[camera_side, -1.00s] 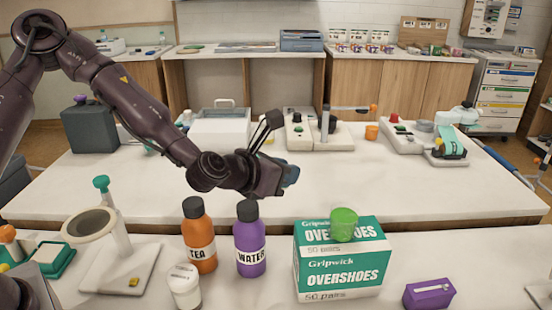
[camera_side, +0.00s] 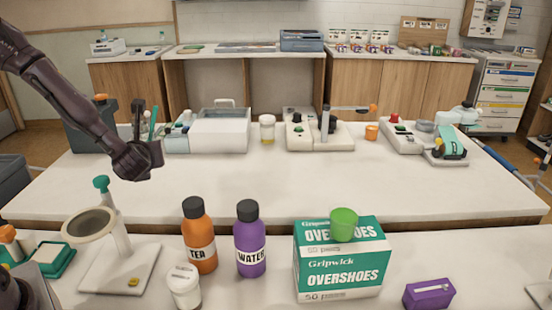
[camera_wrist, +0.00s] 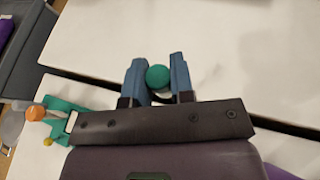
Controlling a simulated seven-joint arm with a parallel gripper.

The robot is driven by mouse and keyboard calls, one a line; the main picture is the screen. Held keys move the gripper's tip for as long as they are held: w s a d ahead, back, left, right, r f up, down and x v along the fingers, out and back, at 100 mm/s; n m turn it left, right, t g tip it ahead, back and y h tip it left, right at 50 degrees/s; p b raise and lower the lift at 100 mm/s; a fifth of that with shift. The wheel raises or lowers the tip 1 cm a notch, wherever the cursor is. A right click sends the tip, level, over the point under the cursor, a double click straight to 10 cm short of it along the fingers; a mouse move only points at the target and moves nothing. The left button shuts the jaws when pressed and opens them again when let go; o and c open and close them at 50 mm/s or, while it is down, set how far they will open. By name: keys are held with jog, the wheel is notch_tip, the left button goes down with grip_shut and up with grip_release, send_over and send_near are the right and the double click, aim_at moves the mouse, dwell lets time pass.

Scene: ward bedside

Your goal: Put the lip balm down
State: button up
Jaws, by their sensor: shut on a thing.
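My gripper (camera_wrist: 157,70) is shut on the lip balm (camera_wrist: 158,77), a small round teal-green thing held between the two blue fingertips in the wrist view. White tabletop shows around it there; I cannot tell how high it is held. In the side view my gripper (camera_side: 148,160) is at the left part of the far white table (camera_side: 300,185). The hand hides the lip balm in that view.
A white lidded box (camera_side: 220,133) and a jar (camera_side: 267,129) stand at the table's back. The table's middle is clear.

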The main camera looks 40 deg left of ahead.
jog(key=shift+w+f, duration=0.1)
jog(key=shift+f, duration=1.55)
jog(key=w+a+f, duration=0.4)
jog(key=w, duration=0.3)
send_over(186, 192)
notch_tip(186, 192, down, 6)
jog(key=shift+d+r, duration=0.1)
jog(key=shift+f, duration=1.55)
jog(key=shift+f, duration=0.2)
jog(key=o, duration=0.9)
jog(key=shift+r, duration=0.1)
